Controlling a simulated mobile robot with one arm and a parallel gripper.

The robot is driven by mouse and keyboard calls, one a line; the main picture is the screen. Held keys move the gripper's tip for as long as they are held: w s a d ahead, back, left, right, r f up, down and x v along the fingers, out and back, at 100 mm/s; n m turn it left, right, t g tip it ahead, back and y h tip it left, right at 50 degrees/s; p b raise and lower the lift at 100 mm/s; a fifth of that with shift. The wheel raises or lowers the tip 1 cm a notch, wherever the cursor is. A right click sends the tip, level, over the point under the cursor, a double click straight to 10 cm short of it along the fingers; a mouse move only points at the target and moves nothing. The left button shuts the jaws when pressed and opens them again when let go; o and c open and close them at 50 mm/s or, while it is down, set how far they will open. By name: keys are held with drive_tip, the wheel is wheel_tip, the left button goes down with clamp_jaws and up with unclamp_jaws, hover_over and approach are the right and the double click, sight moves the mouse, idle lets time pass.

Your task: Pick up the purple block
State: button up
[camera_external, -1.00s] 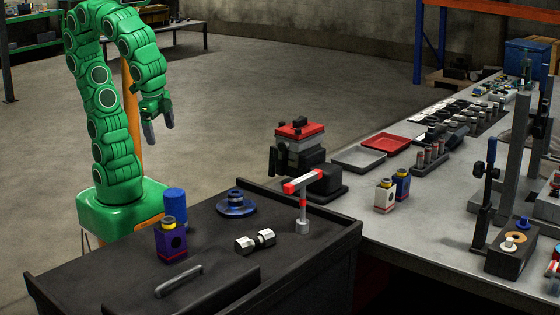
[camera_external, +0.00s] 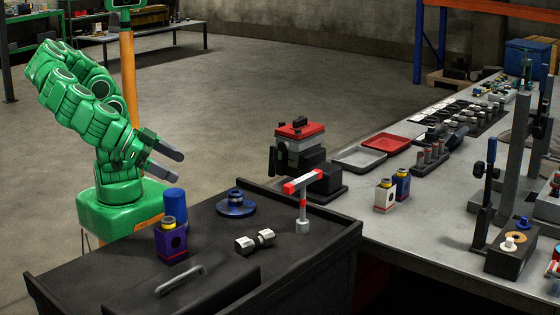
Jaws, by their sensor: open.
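The purple block (camera_external: 172,244) stands upright near the left side of the black cart top. It has a dark round mark on its front face and a yellow and grey cap on top. My gripper (camera_external: 181,165) is open and empty, above and slightly behind the block, with its two grey fingers pointing right. It is clear of the block. A blue cylinder (camera_external: 174,203) stands right behind the block, between it and my arm.
On the cart (camera_external: 225,268) are a dark blue flanged disc (camera_external: 236,205), a silver dumbbell-shaped part (camera_external: 255,241), a red and white T-handled tool (camera_external: 303,200) and a grey handle (camera_external: 180,281). A grey workbench (camera_external: 345,204) with a red-topped machine (camera_external: 299,145) and trays lies to the right.

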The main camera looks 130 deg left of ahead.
sight(166, 220)
drive_tip(key=d+f, duration=0.2)
drive_tip(key=d, duration=0.1)
drive_tip(key=w+d+f+t, duration=0.1)
drive_tip(key=d+f, duration=0.1)
drive_tip(key=d, duration=0.1)
drive_tip(key=w+d+f+t+h, duration=0.1)
drive_tip(key=d+f, duration=0.2)
drive_tip(key=shift+d+f+m, duration=0.1)
drive_tip(key=shift+d+m, duration=0.15)
drive_tip(key=shift+m, duration=0.05)
drive_tip(key=shift+w+d+x, duration=0.1)
drive_tip(key=shift+d+x, duration=0.05)
drive_tip(key=shift+x, duration=1.85)
drive_tip(key=shift+w+d+x, duration=0.1)
drive_tip(key=shift+d+x, duration=0.1)
drive_tip(key=shift+x, duration=1.8)
drive_tip(key=shift+c, duration=0.3)
drive_tip(key=c, duration=1.2)
drive_tip(key=shift+s+f, duration=0.1)
drive_tip(key=shift+f, duration=0.1)
drive_tip(key=c, duration=0.4)
